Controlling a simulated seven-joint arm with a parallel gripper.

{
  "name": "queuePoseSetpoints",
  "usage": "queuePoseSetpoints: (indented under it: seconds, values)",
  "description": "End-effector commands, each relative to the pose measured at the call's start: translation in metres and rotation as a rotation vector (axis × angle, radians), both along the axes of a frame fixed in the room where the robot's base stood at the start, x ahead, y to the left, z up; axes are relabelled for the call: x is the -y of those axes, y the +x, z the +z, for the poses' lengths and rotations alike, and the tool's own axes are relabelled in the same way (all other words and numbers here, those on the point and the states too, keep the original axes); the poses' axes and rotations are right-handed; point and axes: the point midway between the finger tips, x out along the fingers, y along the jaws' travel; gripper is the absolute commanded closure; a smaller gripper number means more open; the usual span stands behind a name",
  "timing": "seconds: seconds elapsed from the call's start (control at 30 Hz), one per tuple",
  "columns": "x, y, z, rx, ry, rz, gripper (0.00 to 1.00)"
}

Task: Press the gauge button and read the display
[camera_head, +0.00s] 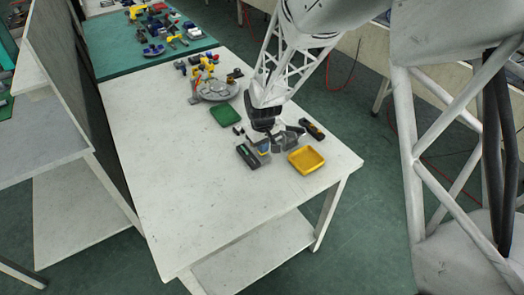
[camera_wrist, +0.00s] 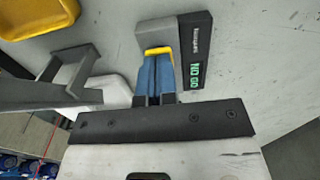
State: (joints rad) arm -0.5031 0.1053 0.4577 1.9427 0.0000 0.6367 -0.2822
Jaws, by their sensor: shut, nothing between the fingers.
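The gauge (camera_head: 247,157) is a dark box lying on the white table, with a grey block along one side in the wrist view. Its display (camera_wrist: 194,76) shows lit green letters reading "NO GO". A yellow piece (camera_wrist: 159,50) shows at the grey block's edge; I cannot tell for sure whether it is the button. My gripper (camera_wrist: 157,58) is shut, its blue fingers side by side and empty. The fingertips are at the yellow piece, beside the display; contact is unclear. In the head view my gripper (camera_head: 263,147) is low over the table beside the gauge, partly hidden by the wrist.
A yellow tray (camera_head: 306,160) lies to the right and a green tray (camera_head: 226,115) behind. A grey bracket-shaped part (camera_wrist: 68,80) is close to my fingers. A dark device (camera_head: 312,130) and a round fixture (camera_head: 217,89) lie farther back. The table's front is clear.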

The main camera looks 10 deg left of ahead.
Motion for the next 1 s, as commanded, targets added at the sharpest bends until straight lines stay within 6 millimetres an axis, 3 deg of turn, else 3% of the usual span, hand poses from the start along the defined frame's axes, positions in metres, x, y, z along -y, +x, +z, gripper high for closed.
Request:
queuePoseSetpoints:
  seconds: [0.57,1.0]
  values:
    - [0.0,0.0,0.007,0.001,0.001,0.0,1.0]
    - [0.0,0.0,0.034,0.003,0.001,0.0,1.0]
